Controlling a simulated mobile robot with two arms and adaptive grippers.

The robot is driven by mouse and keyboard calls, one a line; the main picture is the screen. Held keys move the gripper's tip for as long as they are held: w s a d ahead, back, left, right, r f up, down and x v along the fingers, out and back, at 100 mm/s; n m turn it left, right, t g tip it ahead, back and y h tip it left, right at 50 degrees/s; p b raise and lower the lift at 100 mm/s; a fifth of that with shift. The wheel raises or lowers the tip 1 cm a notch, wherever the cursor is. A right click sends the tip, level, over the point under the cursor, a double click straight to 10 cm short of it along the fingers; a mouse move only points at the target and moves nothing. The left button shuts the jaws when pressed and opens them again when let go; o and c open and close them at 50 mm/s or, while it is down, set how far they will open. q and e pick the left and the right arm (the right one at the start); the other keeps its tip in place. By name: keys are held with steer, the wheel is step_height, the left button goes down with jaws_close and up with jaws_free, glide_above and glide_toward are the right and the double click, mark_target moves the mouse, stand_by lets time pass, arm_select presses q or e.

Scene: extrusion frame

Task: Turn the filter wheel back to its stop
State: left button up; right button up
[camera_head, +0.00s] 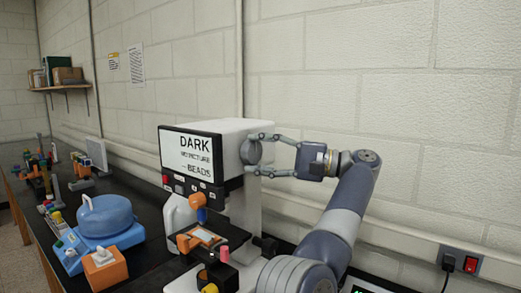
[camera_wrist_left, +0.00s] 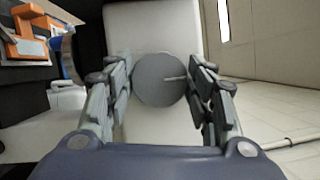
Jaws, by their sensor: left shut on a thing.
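The filter wheel (camera_head: 251,152) is a grey round knob on the right side of the white microscope-like machine (camera_head: 229,126). In the left wrist view the wheel (camera_wrist_left: 157,82) is face-on, with a pale line from near its middle toward the right. My left gripper (camera_head: 258,154) is shut on the wheel, one finger above and one below it in the head view. In the wrist view its fingers (camera_wrist_left: 161,88) flank the wheel left and right. The machine's screen (camera_head: 188,152) reads "DARK", with smaller text ending in "BEADS". My right gripper is not in view.
Under the screen is a stage with orange parts (camera_head: 201,238). A blue rounded device (camera_head: 106,218) and an orange box (camera_head: 104,268) stand to its left on the black bench. The wall is close behind; a red switch (camera_head: 471,264) is at lower right.

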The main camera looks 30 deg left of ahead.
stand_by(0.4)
arm_select(q)
steer(key=o, duration=1)
steer(key=shift+o, duration=0.2)
